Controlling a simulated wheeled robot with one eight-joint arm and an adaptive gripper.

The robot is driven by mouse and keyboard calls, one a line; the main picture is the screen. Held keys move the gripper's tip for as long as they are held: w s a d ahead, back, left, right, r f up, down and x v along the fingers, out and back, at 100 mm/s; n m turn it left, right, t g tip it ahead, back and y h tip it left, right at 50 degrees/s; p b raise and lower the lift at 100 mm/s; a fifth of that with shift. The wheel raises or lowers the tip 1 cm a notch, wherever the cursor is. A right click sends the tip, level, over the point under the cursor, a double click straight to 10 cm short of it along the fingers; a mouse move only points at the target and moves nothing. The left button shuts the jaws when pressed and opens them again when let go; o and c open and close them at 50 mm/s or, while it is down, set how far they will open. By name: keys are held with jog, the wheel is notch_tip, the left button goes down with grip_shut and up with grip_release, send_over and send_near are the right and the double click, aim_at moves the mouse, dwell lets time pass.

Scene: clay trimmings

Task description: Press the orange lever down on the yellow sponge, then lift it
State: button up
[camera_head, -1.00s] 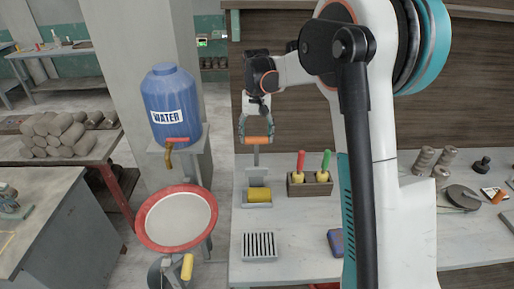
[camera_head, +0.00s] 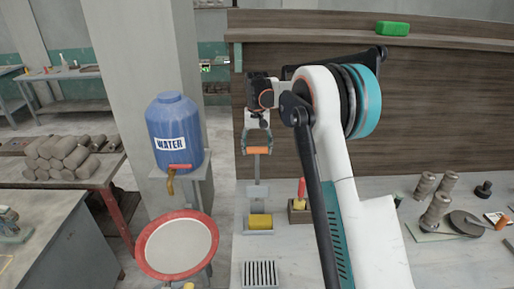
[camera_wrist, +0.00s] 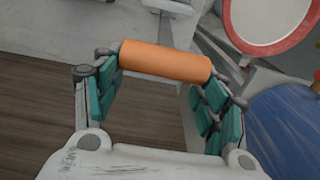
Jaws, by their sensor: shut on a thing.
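The orange lever (camera_head: 257,151) is a short orange bar on a grey upright stem, raised well above the yellow sponge. My gripper (camera_head: 257,145) reaches it from above and is shut on the orange bar. In the wrist view the orange bar (camera_wrist: 165,61) lies across between the teal finger pads. The yellow sponge (camera_head: 260,221) lies in a small grey holder at the foot of the stem, with a clear gap below the lever. The sponge is not identifiable in the wrist view.
A wooden box (camera_head: 299,216) with a red-handled tool stands right of the sponge. A slotted grey block (camera_head: 261,274) lies in front. A red-rimmed basin (camera_head: 151,264) and a blue water barrel (camera_head: 172,118) stand left of the table. My arm hides part of the tabletop.

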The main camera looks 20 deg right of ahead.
jog(key=shift+w, duration=0.2)
jog(key=o, duration=1.4)
jog(key=shift+d, duration=0.1)
jog(key=shift+c, duration=0.2)
jog(key=shift+o, duration=0.8)
jog(key=shift+w+f, duration=0.15)
jog(key=shift+w, duration=0.1)
notch_tip(320, 180, up, 8)
jog(key=shift+s+f, duration=0.15)
jog(key=shift+s, duration=0.05)
